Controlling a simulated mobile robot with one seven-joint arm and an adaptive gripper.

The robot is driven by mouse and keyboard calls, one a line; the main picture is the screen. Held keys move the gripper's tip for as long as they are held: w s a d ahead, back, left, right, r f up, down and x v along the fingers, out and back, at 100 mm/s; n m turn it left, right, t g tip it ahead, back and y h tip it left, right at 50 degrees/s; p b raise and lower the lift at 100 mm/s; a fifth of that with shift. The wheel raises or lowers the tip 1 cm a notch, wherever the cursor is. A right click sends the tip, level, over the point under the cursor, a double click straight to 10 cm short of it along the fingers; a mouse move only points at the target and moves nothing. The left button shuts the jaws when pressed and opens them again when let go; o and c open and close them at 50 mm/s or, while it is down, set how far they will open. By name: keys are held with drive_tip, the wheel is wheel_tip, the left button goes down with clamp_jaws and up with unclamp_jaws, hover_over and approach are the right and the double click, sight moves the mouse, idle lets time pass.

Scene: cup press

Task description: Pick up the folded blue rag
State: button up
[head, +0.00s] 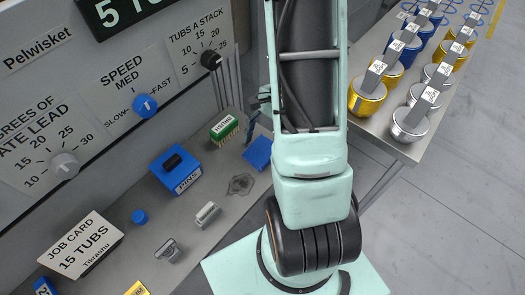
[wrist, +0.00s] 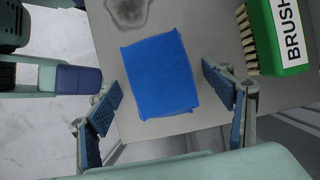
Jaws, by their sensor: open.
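The folded blue rag (head: 258,153) lies flat on the grey bench near its edge, just left of my arm in the head view. In the wrist view the rag (wrist: 160,75) is a blue rectangle, slightly tilted, between and beyond the fingertips. My gripper (wrist: 163,83) is open, with one blue-padded finger on each side of the rag. Nothing is between the fingers at their own depth that I can make out. How high the gripper is above the rag is hard to tell. In the head view a little of my gripper shows behind my arm.
A green brush (wrist: 285,35) lies right of the rag in the wrist view. A dark stain (wrist: 128,10) marks the bench beside the rag.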

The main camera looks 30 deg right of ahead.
drive_tip(key=shift+f, duration=0.1)
drive_tip(key=shift+c, duration=0.7)
drive_tip(key=c, duration=1.2)
